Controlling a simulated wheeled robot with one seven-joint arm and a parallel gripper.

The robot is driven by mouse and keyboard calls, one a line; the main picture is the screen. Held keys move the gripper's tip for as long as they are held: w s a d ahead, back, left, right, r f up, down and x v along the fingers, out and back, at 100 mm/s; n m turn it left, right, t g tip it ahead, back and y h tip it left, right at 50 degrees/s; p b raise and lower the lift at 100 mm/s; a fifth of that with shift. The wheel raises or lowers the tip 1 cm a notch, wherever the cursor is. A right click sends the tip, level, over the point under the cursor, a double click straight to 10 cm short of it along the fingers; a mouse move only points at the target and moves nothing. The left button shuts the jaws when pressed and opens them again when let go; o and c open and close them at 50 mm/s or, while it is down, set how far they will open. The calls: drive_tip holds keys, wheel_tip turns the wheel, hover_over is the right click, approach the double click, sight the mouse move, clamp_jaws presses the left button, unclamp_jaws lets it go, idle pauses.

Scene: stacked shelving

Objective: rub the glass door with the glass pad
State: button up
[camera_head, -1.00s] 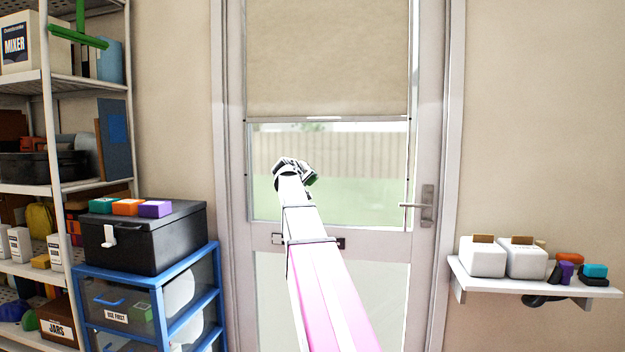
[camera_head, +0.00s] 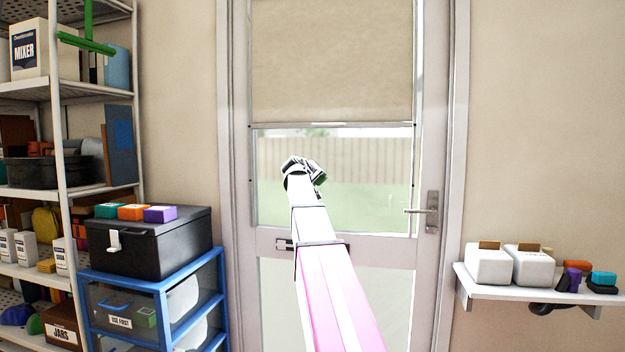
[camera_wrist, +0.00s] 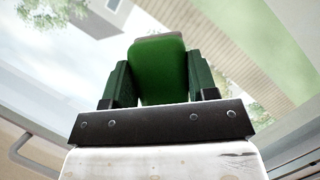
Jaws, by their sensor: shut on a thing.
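The glass door (camera_head: 385,190) stands ahead in the head view, with a pale frame, a lever handle on its right and a beige blind over the upper pane. My gripper (camera_head: 303,170) is in front of the clear glass below the blind, left of its middle. In the wrist view my gripper (camera_wrist: 158,85) is shut on a green pad (camera_wrist: 160,70) with a greyish far edge. The glass fills the view beyond the pad, showing a fence and grass outside. I cannot tell whether the pad touches the glass.
A shelf rack (camera_head: 65,180) and a blue-framed drawer unit (camera_head: 165,285) topped by a black box (camera_head: 150,245) stand at the left. A small wall shelf (camera_head: 530,286) with white containers and coloured blocks is at the right. The door handle (camera_head: 431,211) juts out.

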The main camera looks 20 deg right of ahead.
drive_tip(key=shift+s+d, duration=0.8)
drive_tip(key=shift+d, duration=0.35)
drive_tip(key=shift+s+d, duration=0.75)
drive_tip(key=shift+d, duration=0.35)
drive_tip(key=s+a, duration=0.3)
drive_tip(key=s, duration=0.2)
drive_tip(key=shift+a, duration=0.2)
drive_tip(key=shift+s+a, duration=0.4)
drive_tip(key=shift+s, duration=0.25)
drive_tip(key=shift+s+a, duration=0.4)
drive_tip(key=shift+s, duration=0.2)
drive_tip(key=shift+w, duration=0.1)
drive_tip(key=w+a+f, duration=0.5)
drive_tip(key=a+f, duration=0.1)
drive_tip(key=w+d, duration=0.3)
drive_tip(key=w, duration=0.2)
drive_tip(key=shift+d+f, duration=0.25)
drive_tip(key=shift+d, duration=0.1)
